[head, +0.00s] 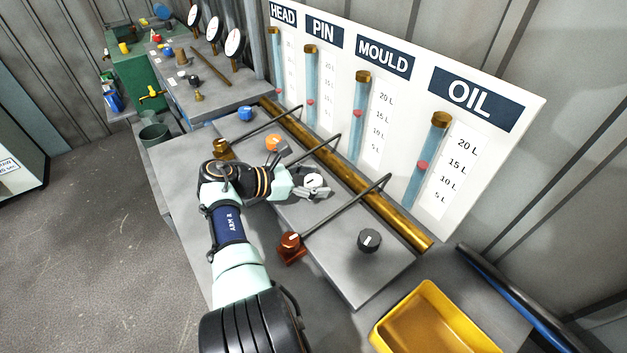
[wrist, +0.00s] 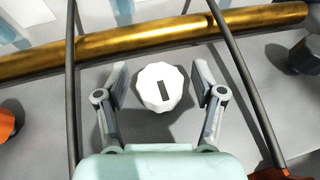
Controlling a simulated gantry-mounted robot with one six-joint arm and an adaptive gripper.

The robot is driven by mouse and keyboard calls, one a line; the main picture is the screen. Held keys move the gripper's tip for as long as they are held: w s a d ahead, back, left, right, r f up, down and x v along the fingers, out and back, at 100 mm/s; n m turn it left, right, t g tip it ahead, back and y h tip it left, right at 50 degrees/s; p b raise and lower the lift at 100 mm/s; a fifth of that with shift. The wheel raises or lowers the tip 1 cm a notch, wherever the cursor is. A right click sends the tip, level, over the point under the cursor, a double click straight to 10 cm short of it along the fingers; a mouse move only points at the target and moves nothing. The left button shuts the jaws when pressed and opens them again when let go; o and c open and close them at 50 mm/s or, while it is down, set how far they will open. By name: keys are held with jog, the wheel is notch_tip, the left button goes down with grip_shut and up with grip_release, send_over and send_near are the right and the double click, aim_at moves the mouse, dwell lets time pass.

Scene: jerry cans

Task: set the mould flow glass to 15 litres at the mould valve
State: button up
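The mould flow glass (head: 360,135) is a blue tube with a brass cap under the MOULD sign (head: 384,59). Its red float (head: 358,113) appears between the 10 L and 15 L marks; the slanted view prevents an exact reading. The white knob (head: 314,179), third in the row of valve knobs, lines up with the mould glass. In the wrist view the white knob (wrist: 160,88) has a dark, nearly upright pointer mark. My gripper (head: 311,187) is open at this knob. In the wrist view my gripper (wrist: 161,82) has one finger on each side, with gaps.
A blue knob (head: 246,114), an orange knob (head: 273,142) and a black knob (head: 369,240) share the bench. Thin dark rods (head: 345,205) pass on both sides of my gripper. A brass pipe (head: 375,204) runs behind. A yellow bin (head: 428,322) stands front right.

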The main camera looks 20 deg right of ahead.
jog(key=v, duration=0.7)
jog(key=shift+a+r, duration=0.15)
jog(key=shift+a, duration=0.15)
